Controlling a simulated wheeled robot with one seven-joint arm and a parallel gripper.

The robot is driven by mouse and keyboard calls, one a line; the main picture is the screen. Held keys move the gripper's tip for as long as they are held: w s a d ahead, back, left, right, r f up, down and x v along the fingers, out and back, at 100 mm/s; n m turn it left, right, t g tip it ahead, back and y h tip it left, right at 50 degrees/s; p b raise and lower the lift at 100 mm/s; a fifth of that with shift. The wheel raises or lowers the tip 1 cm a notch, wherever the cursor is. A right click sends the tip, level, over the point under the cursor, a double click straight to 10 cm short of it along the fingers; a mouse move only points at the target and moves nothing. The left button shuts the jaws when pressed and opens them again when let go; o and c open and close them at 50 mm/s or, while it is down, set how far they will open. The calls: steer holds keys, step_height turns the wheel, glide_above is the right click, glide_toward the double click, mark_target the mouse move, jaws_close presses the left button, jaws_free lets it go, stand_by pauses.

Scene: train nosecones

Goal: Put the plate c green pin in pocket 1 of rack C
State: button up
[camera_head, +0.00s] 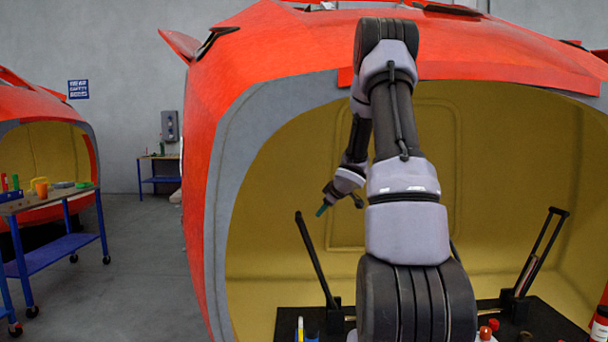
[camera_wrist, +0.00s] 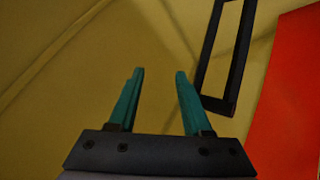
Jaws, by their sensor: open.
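My gripper (camera_head: 323,209) is raised inside the opening of the big red nosecone, with its teal fingertips pointing down and left. In the wrist view my gripper (camera_wrist: 160,76) is open, with nothing between its two teal fingers. I cannot make out the plate c green pin or rack C for certain in either view. My arm covers the middle of the dark work surface, so things there may be hidden.
The dark surface (camera_head: 540,318) carries upright black frames at left (camera_head: 316,258) and right (camera_head: 541,252), plus small bottles. The red nosecone (camera_head: 270,65) surrounds the space. A blue cart (camera_head: 52,252) with small coloured items stands at far left.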

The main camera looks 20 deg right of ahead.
steer(key=s+a+r+m+h, duration=0.2)
steer(key=s+a+r+m, duration=0.2)
steer(key=s+r, duration=0.4)
steer(key=s+a+r+m+h, duration=0.1)
steer(key=s+a+r+m, duration=0.25)
steer(key=s+r, duration=0.5)
steer(key=s+a+r+m+g+y, duration=0.2)
steer(key=s+a+y, duration=0.3)
steer(key=s+a, duration=1.1)
steer(key=s+r+m, duration=0.1)
steer(key=s, duration=0.3)
steer(key=shift+s+a+m+g, duration=0.2)
steer(key=shift+a+m+g, duration=0.05)
steer(key=shift+m+g, duration=0.1)
steer(key=shift+d, duration=0.1)
